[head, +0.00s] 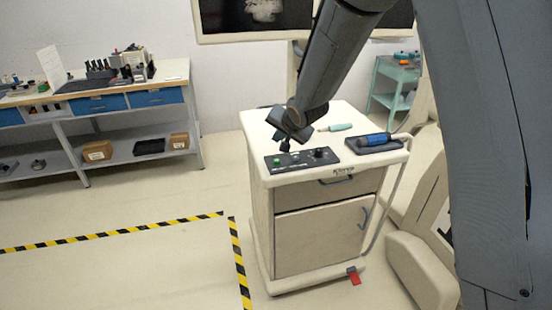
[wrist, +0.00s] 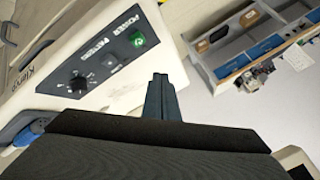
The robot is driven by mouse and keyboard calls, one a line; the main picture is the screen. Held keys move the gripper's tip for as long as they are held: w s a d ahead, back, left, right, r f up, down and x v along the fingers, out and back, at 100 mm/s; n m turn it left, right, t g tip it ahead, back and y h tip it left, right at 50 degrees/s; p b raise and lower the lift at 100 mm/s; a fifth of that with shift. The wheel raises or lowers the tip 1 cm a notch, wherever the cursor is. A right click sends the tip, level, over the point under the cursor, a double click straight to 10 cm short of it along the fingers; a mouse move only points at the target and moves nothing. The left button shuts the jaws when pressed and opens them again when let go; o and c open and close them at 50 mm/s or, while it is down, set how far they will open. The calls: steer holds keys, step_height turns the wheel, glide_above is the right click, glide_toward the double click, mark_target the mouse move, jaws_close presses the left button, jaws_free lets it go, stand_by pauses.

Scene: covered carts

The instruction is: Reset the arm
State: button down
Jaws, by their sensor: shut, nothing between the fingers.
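My gripper (head: 285,146) is at the end of my dark arm, above the left part of the white cart's top (head: 345,113) in the head view. In the wrist view my gripper's fingers (wrist: 158,82) are together with nothing between them. The panel has a green button (wrist: 137,39) and a black knob (wrist: 77,83). I cannot tell whether the fingers touch anything, but they look apart from the panel.
A blue-handled tool (head: 377,139) lies on a dark tray at the cart's right, and a teal-handled tool (head: 338,127) lies behind the panel. A workbench (head: 100,92) stands at the back left. Striped floor tape (head: 110,234) borders open floor. A white machine base (head: 424,266) is at right.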

steer(key=s+d+f+n+g+h+b, duration=0.2)
steer(key=s+d+f+g+h+b, duration=0.15)
steer(key=s+d, duration=0.9)
steer(key=s+d+f+n+g+b, duration=0.1)
steer(key=s+d+f+g+b, duration=0.1)
steer(key=s, duration=0.7)
steer(key=s+d+f+n+g+b, duration=0.1)
steer(key=s+d, duration=0.4)
steer(key=s, duration=0.5)
steer(key=shift+f+n+g+b, duration=0.35)
steer(key=shift+f+b, duration=0.4)
steer(key=shift+f, duration=0.2)
steer(key=c, duration=2.5)
jaws_free()
